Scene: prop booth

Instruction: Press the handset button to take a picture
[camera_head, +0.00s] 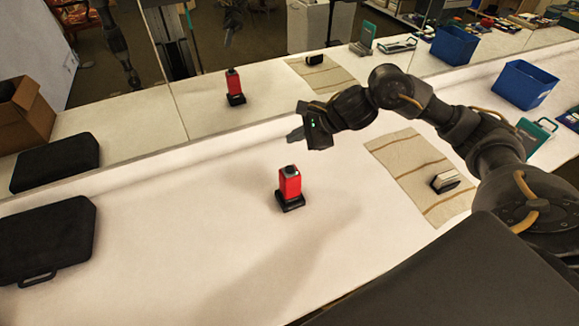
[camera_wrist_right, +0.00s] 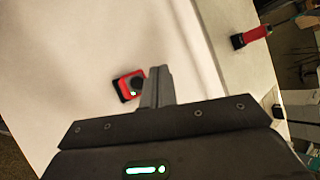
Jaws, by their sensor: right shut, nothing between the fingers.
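The red handset (camera_head: 289,187) stands upright in a black base (camera_head: 291,205) near the middle of the white table. A dark button (camera_head: 290,170) with a pale rim is on its top. My right gripper (camera_head: 293,135) is shut and empty, above the table behind the handset and apart from it. In the right wrist view the shut fingers (camera_wrist_right: 157,85) show just right of the handset top (camera_wrist_right: 122,83) and partly cover its edge. A small silver and black camera (camera_head: 445,181) lies on a striped cloth (camera_head: 405,160) at right. My left gripper is not in view.
A mirror (camera_head: 135,120) behind the table reflects the handset, cloth and bin. A black case (camera_head: 45,240) lies at left. A blue bin (camera_head: 525,85) and a green-edged item (camera_head: 535,135) are at right. The table around the handset is clear.

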